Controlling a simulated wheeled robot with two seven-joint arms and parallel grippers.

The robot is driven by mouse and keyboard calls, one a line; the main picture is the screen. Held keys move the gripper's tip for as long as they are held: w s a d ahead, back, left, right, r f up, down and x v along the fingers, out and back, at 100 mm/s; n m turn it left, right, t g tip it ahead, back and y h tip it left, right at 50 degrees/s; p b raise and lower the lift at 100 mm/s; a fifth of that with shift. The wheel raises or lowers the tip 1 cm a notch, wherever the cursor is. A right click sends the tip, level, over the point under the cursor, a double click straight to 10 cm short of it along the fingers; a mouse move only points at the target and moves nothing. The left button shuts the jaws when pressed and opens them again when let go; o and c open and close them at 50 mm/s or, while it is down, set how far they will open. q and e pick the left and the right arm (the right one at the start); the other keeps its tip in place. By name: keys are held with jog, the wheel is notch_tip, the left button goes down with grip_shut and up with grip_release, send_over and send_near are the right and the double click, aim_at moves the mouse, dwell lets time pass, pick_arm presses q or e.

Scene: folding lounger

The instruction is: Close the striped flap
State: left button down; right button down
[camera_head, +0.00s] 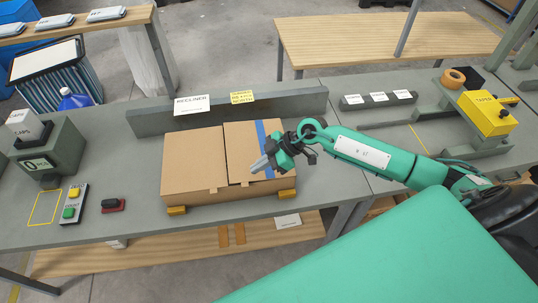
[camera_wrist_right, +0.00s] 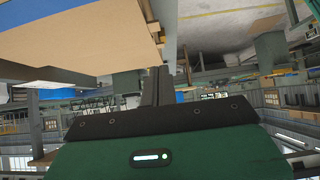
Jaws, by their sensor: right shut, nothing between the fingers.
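A cardboard box stands on the grey bench in the head view. Its plain left flap (camera_head: 192,160) lies across the left part of the top. The striped flap (camera_head: 240,147), with a blue stripe (camera_head: 262,140) near its right side, lies over the right part. A dark line shows under its front edge; I cannot tell whether it lies fully flat. My right gripper (camera_head: 260,165) is shut and empty, over or beside the striped flap's front right part. Contact is unclear. In the right wrist view, the shut fingers (camera_wrist_right: 157,85) are beside the cardboard (camera_wrist_right: 80,45). My left gripper is not in view.
A low grey rail (camera_head: 145,121) with two labels runs behind the box. Yellow-brown blocks (camera_head: 177,210) are at its front corners. A button panel (camera_head: 73,204) and grey device (camera_head: 50,150) stand left. A yellow tape dispenser (camera_head: 485,112) stands right.

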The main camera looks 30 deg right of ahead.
aim_at(244, 185)
notch_tip(244, 185, down, 6)
jog(key=a+p, duration=0.2)
jog(key=shift+w+a, duration=0.35)
jog(key=shift+w, duration=0.05)
jog(key=shift+f, duration=0.1)
jog(key=shift+a+f, duration=0.1)
jog(key=shift+f, duration=0.5)
jog(key=shift+r, duration=0.15)
